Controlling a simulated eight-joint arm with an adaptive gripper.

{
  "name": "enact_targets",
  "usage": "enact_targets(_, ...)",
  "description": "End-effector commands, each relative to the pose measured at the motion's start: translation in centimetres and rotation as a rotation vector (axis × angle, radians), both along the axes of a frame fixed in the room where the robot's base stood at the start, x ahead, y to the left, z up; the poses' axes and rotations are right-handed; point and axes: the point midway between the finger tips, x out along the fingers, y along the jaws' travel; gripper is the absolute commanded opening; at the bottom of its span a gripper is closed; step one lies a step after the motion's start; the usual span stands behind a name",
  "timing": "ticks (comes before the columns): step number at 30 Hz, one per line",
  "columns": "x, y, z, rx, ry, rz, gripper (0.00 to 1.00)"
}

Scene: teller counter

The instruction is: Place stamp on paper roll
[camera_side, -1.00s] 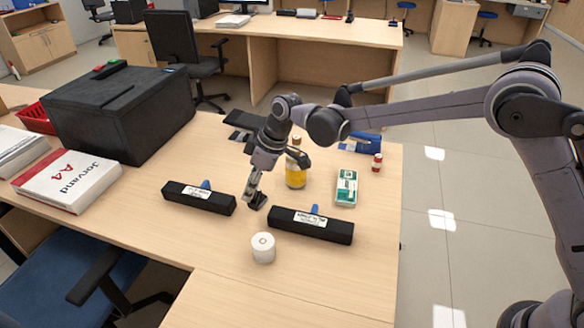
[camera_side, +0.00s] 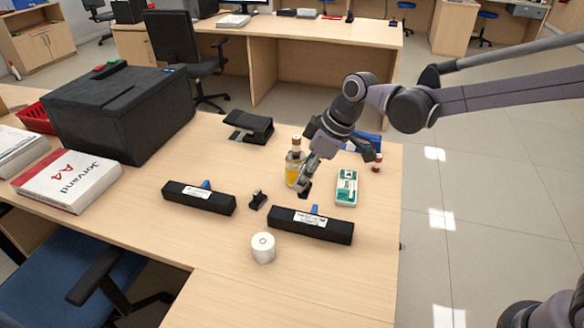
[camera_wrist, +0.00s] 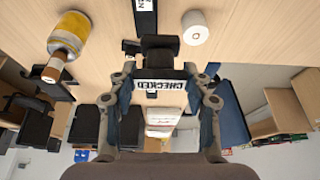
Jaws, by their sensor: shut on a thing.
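The paper roll (camera_side: 263,250) is a white cylinder standing on the near part of the counter. It also shows near the top of the wrist view (camera_wrist: 195,30). My gripper (camera_side: 307,180) is tilted above the counter beside the yellow bottle, up and right of the roll and apart from it. It is shut on a black stamp (camera_wrist: 161,50) with a white "CHECKED" label. In the side view the held stamp (camera_side: 304,191) is a small dark block at the fingertips. Another small black stamp-like object (camera_side: 258,199) stands on the counter between two black bars.
The black bars with white labels (camera_side: 198,197) (camera_side: 310,226) flank the loose stamp. The yellow bottle (camera_side: 291,176), a green-white box (camera_side: 346,188) and a small red bottle (camera_side: 376,163) stand nearby. Clear counter surrounds the roll's front and left.

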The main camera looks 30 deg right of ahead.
Motion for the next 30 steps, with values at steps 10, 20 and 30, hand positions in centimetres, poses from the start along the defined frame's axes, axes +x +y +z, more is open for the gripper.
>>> enact_targets(10,0.0,6.5,-3.8,-0.001,-0.001,0.006,0.17)
enact_targets(20,0.0,11.0,-6.6,0.0,-0.001,0.002,0.17)
enact_targets(30,0.0,11.3,-10.0,0.0,0.0,0.0,0.17)
